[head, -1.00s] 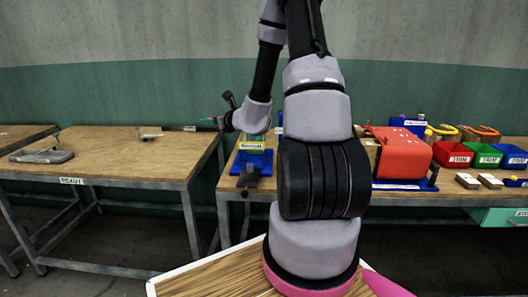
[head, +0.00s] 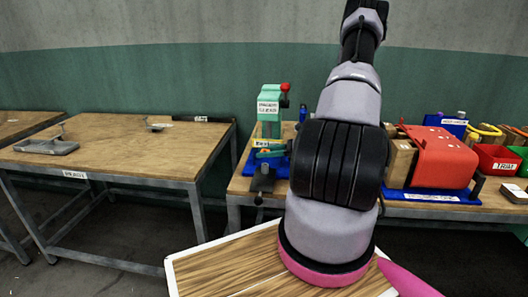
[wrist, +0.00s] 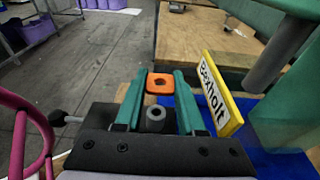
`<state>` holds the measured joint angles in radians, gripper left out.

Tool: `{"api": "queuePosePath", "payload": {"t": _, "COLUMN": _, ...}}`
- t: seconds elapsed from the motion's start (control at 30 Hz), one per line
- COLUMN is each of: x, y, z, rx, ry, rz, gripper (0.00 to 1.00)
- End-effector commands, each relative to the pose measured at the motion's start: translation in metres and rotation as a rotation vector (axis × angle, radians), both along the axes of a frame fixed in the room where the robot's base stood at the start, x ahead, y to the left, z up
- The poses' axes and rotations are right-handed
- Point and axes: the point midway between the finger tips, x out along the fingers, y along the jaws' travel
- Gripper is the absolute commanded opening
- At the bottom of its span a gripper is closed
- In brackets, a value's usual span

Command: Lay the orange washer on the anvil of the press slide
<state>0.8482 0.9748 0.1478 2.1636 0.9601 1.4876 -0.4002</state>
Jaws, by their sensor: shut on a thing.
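In the wrist view the orange washer (wrist: 160,84), square with a round hole, sits between the green fingertips of my gripper (wrist: 160,77). The gripper is shut on it. A short dark grey cylinder (wrist: 155,117) shows just below the washer in the picture; I cannot tell whether it is the anvil or whether they touch. The green press (head: 269,107) with a red knob stands on a blue base (head: 252,161) in the head view. Its yellow sign (wrist: 220,95) reads "Boxholt" in the wrist view, right of my fingers.
A grey rod (wrist: 279,52) and the green press body (wrist: 288,105) crowd the wrist view's right side. A red press guard (head: 437,156) and bins (head: 497,158) stand on the bench to the right. The left table (head: 120,158) is mostly clear.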

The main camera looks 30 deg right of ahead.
Motion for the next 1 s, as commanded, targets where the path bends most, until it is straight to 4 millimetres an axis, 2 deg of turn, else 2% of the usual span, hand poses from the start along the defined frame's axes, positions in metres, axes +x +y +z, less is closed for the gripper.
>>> {"api": "queuePosePath", "payload": {"t": 0.27, "x": -0.001, "y": -0.001, "z": -0.002, "rx": 0.001, "ry": 0.001, "rz": 0.001, "gripper": 0.0}}
{"api": "queuePosePath", "payload": {"t": 0.8, "x": 0.0, "y": -0.001, "z": -0.039, "rx": -0.001, "ry": 0.001, "rz": 0.001, "gripper": 0.0}}
{"api": "queuePosePath", "payload": {"t": 1.0, "x": 0.0, "y": -0.001, "z": -0.046, "rx": -0.001, "ry": 0.0, "rz": 0.001, "gripper": 0.0}}
